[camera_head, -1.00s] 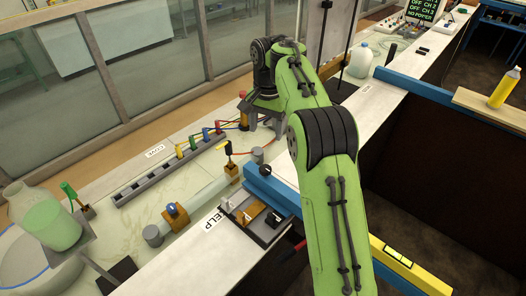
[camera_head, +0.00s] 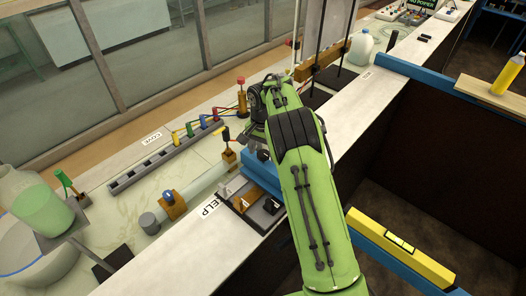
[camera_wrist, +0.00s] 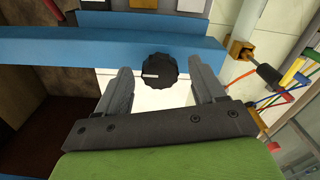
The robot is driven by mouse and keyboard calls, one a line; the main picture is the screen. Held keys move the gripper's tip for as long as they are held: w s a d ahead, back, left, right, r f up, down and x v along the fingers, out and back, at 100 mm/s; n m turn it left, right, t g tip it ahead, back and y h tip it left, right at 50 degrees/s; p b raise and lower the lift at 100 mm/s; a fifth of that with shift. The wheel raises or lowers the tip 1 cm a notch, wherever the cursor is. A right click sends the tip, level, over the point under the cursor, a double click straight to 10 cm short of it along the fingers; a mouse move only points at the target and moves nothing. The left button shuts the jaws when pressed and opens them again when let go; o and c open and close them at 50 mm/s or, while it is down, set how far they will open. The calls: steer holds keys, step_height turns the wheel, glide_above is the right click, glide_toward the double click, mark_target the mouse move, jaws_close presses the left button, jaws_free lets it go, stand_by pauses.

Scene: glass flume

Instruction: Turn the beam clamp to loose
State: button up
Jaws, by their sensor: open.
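The beam clamp (camera_wrist: 160,71) is a black scalloped knob with a short white mark on its left part, in the wrist view. It sits at the lower edge of the blue beam (camera_wrist: 70,52). My gripper (camera_wrist: 165,76) is open, with one grey finger to each side of the knob and a gap on both sides. Contact does not show, and the fingers' depth relative to the knob is hard to tell. In the head view my gripper (camera_head: 258,150) is over the blue beam (camera_head: 262,176), and my arm hides the knob.
A clear pipe with an orange valve (camera_head: 173,205) runs left of the beam. A tray of small parts (camera_head: 246,205) lies beside the beam's near side. A strip with coloured plugs (camera_head: 165,157) lies behind. A yellow level (camera_head: 400,243) rests on another blue beam at right.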

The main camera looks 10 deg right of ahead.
steer(key=shift+c, duration=0.3)
steer(key=c, duration=1)
